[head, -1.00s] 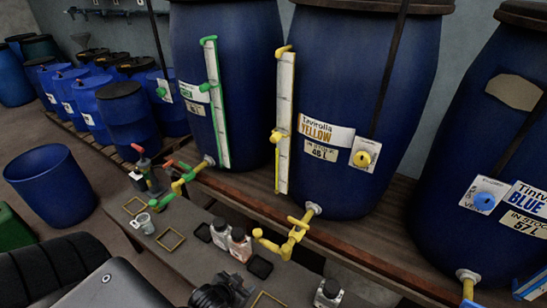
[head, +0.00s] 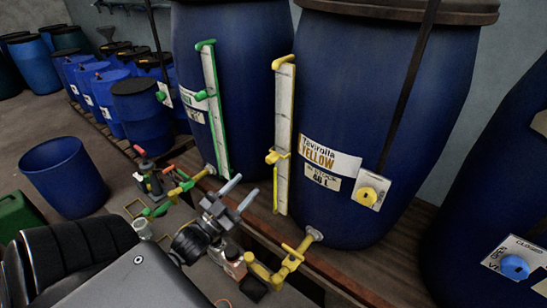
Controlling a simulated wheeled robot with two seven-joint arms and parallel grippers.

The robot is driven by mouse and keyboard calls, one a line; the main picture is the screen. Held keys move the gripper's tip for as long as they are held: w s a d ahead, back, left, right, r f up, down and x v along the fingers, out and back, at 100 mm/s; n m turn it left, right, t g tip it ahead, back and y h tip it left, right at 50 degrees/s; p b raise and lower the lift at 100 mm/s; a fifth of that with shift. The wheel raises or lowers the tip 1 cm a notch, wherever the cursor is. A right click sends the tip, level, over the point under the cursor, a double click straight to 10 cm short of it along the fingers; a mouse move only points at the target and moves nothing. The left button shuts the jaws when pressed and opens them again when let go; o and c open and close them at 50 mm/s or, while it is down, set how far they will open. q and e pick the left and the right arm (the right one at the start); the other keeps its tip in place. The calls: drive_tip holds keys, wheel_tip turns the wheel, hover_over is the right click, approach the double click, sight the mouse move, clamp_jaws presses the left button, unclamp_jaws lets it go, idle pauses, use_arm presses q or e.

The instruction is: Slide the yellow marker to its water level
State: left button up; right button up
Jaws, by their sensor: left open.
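The yellow marker (head: 277,157) sits on the yellow-edged white level gauge (head: 283,125), a little below its middle. The gauge runs up the left side of the blue vat (head: 375,90) labelled YELLOW (head: 330,153). The water level itself cannot be made out. My left gripper (head: 239,195) is open and empty, with its two fingers pointing up and right. It is below and left of the marker, apart from it in the picture, and in front of the bench. My right gripper is not in view.
A yellow tap (head: 280,262) juts out at the vat's foot, right of my gripper. The green gauge (head: 215,110) stands left on the neighbouring vat. A bottle (head: 235,262) and a red-handled tool (head: 148,175) are on the low bench.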

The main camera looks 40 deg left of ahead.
sight(268, 162)
use_arm(q)
drive_tip(key=p+x, duration=0.4)
drive_tip(key=x, duration=0.5)
drive_tip(key=shift+w+d+r, duration=0.1)
drive_tip(key=shift+r, duration=0.1)
drive_tip(key=shift+w+r, duration=0.1)
drive_tip(key=shift+w, duration=0.55)
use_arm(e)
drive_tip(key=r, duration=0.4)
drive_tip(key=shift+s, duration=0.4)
use_arm(q)
drive_tip(key=shift+c, duration=0.5)
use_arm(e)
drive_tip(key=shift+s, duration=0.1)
use_arm(q)
clamp_jaws()
